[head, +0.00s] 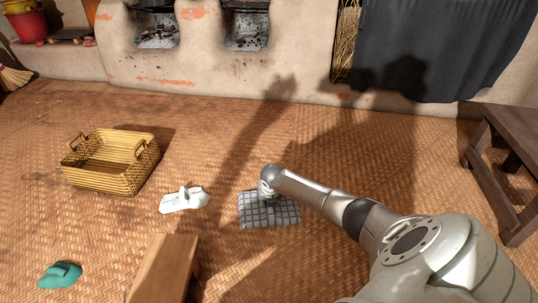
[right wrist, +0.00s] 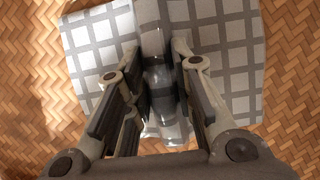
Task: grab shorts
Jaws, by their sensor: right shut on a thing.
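The grey checked cloth, which I take for the shorts (head: 283,212), lies on the woven mat in the middle of the head view. My right gripper (head: 267,192) is down at its upper left part, partly hidden by my own wrist. In the right wrist view, the cloth (right wrist: 225,40) spreads out on both sides of my right gripper (right wrist: 163,80). The fingers are shut on a raised fold of it. Most of the cloth is still flat on the mat. My left gripper is not in view.
A wicker basket (head: 120,178) with handles stands at left. A white cloth (head: 184,200) lies between basket and shorts, and a teal cloth (head: 60,275) at lower left. A wooden bench (head: 165,268) is at the front, a dark table (head: 515,130) at right. Woven mat (head: 345,150) is clear behind.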

